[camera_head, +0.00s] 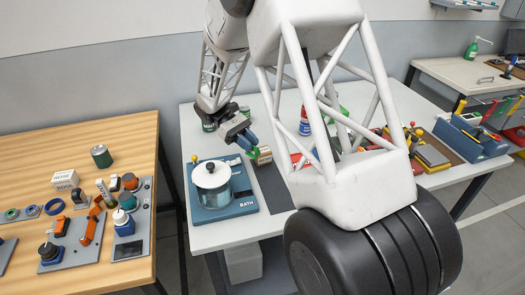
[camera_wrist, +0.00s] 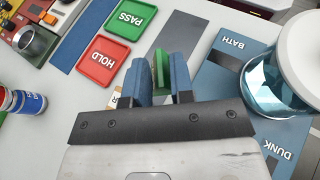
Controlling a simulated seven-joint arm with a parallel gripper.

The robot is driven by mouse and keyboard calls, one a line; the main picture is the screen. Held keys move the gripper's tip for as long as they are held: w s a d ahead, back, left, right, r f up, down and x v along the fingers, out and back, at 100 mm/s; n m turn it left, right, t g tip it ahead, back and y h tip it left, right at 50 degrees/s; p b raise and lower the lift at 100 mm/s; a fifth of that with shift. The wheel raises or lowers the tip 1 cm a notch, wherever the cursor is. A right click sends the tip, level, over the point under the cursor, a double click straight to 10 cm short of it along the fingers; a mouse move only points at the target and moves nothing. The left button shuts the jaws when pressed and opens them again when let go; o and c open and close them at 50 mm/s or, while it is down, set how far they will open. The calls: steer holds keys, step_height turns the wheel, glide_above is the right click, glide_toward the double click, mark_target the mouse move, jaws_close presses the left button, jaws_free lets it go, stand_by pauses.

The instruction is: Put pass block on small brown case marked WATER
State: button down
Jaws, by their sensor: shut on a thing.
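My gripper (camera_wrist: 162,78) is shut on a green block (camera_wrist: 159,70), seen edge-on between its blue fingers; no marking shows on it. In the head view my gripper (camera_head: 243,141) hangs over the table, just behind the blue bath stand. A small brown case (camera_head: 263,156) sits beside the fingertips, with its pale label too small to read. In the wrist view only a sliver of the case (camera_wrist: 115,98) shows left of the fingers; the rest is hidden. I cannot tell whether the block touches the case.
The blue BATH stand (camera_head: 222,208) with a lidded glass pot (camera_head: 212,187) stands close by. A red HOLD tray (camera_wrist: 103,62) and a green PASS tray (camera_wrist: 131,19) lie on the pale table. Cans (camera_wrist: 27,102) stand left. My arm hides much of the table.

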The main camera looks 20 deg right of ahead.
steer(key=s+d+r+m+t+y, duration=0.1)
steer(key=s+m+t+y, duration=0.1)
steer(key=s+m+y, duration=0.6)
steer(key=s+d+r+m+t+y, duration=0.1)
steer(key=s+m+t+y, duration=0.15)
steer(key=m+y, duration=0.8)
steer(key=s+d+r+m+t+y, duration=0.2)
steer(key=d+r+m+t, duration=0.2)
steer(key=m+t, duration=0.75)
steer(key=shift+w+f, duration=0.2)
steer(key=shift+f, duration=2.15)
glide_above(267, 151)
steer(key=shift+w+f, duration=0.15)
steer(key=shift+f, duration=0.6)
steer(key=shift+f, duration=0.1)
